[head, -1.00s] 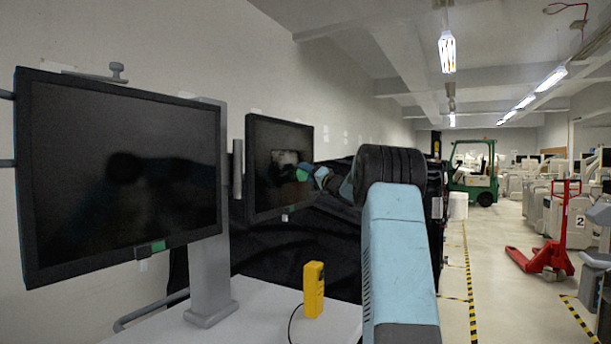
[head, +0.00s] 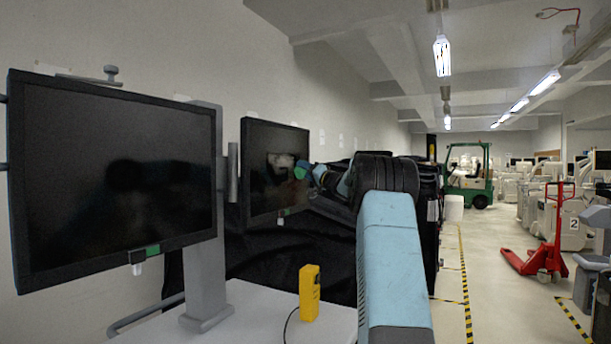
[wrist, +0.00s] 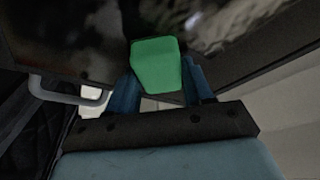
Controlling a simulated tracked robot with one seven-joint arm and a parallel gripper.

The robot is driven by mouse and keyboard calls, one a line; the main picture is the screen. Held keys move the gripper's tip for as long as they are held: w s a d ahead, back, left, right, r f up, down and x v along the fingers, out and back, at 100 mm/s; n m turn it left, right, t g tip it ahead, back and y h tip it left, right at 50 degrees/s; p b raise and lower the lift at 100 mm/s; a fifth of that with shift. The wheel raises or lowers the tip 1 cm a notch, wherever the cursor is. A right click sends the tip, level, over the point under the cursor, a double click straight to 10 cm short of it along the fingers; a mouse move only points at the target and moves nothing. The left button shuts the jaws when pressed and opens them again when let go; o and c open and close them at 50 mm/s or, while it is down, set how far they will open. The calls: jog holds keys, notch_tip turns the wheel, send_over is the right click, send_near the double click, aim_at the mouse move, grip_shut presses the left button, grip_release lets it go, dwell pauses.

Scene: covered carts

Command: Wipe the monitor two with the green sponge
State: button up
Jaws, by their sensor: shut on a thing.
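Two black monitors stand on the left in the head view: a large near one (head: 70,215) and a smaller one (head: 258,160) behind it. No label shows which is number two. My gripper (head: 310,172) is at the right part of the farther monitor's screen. It is shut on the green sponge (head: 301,173), which shows between blue fingers in the wrist view (wrist: 155,65). The sponge is at the dark screen (wrist: 85,35) and looks close against it; I cannot tell if it touches. A pale smeared reflection shows beside the sponge.
A yellow device (head: 309,293) with a cable stands on the white cart top (head: 265,315). Black cloth (head: 300,255) hangs below the farther monitor. A red pallet jack (head: 545,255) and a green forklift (head: 470,180) stand on the right, with open floor between.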

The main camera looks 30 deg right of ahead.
aim_at(278, 168)
jog(key=shift+s+a, duration=0.45)
jog(key=shift+a, duration=0.35)
jog(key=shift+s+a, duration=0.4)
jog(key=shift+a, duration=0.4)
jog(key=shift+s+a, duration=1)
jog(key=shift+a, duration=0.3)
jog(key=shift+s+a, duration=0.5)
jog(key=shift+a, duration=0.2)
jog(key=shift+s+a, duration=0.45)
jog(key=shift+a, duration=0.25)
jog(key=shift+s+a, duration=0.35)
jog(key=shift+a, duration=0.25)
jog(key=shift+s+a, duration=0.3)
jog(key=shift+a, duration=0.35)
jog(key=shift+s+a, duration=0.35)
jog(key=shift+a, duration=0.25)
jog(key=shift+s+a, duration=0.95)
jog(key=shift+a, duration=0.3)
jog(key=shift+s+a, duration=0.95)
jog(key=shift+a, duration=0.3)
jog(key=shift+w+d+r, duration=0.1)
jog(key=shift+d+r, duration=0.05)
jog(key=shift+r, duration=0.95)
jog(key=shift+w+d, duration=1.6)
jog(key=shift+d, duration=0.8)
jog(key=shift+w+d, duration=1.55)
jog(key=shift+d, duration=0.85)
jog(key=shift+w+d, duration=1.6)
jog(key=shift+d, duration=0.8)
